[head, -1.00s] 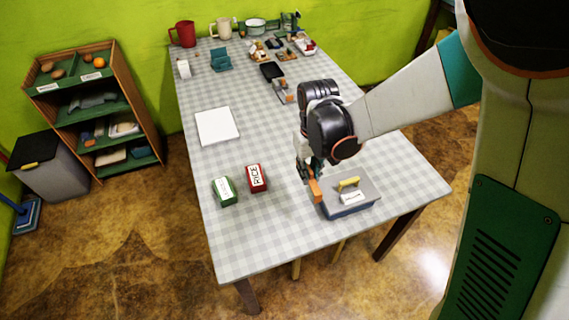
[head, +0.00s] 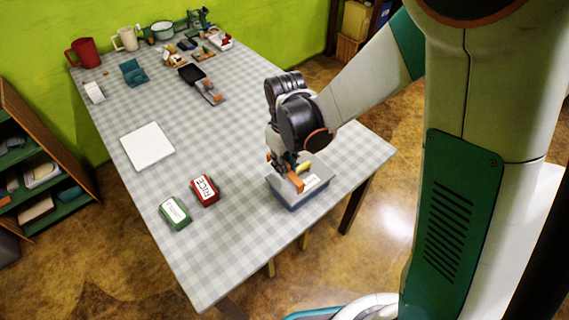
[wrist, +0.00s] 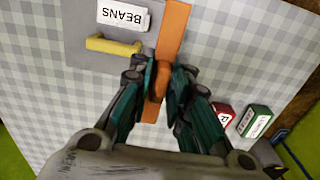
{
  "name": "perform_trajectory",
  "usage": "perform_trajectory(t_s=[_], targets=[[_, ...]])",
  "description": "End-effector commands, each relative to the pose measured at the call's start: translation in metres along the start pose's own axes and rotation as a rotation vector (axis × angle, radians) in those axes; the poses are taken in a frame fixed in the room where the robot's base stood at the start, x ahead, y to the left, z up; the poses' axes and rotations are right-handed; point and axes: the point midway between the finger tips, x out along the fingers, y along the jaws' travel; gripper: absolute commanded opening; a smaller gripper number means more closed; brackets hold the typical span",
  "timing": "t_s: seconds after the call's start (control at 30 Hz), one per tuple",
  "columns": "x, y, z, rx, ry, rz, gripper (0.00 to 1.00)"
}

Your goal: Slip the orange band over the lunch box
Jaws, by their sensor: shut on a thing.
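The lunch box (head: 290,201) is a grey-lidded, blue-sided box near the table's front right edge. It has a yellow handle (wrist: 113,46) and a white label reading BEANS (wrist: 123,14). My gripper (wrist: 161,82) is shut on the orange band (wrist: 173,32), which also shows in the head view (head: 296,183). In the head view the band overlaps the box's top. In the wrist view it runs along the box's right end and reaches past its lower edge. The band's underside is hidden, so I cannot tell whether it encircles the box.
A red RICE box (head: 205,191) and a green box (head: 175,213) stand left of the lunch box. A white board (head: 147,146) lies farther left. A black pan (head: 191,73) and several items sit at the far end. The middle of the checked table is clear.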

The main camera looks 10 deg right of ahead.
Motion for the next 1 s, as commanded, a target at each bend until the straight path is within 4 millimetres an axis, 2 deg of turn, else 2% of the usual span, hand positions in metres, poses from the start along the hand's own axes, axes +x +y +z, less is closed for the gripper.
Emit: perform_trajectory(t_s=[0.7, 1.0], targets=[[0.052, 0.000, 0.000, 0.000, 0.000, 0.000, 0.00], [0.059, 0.000, 0.000, 0.001, 0.000, 0.000, 0.00]])
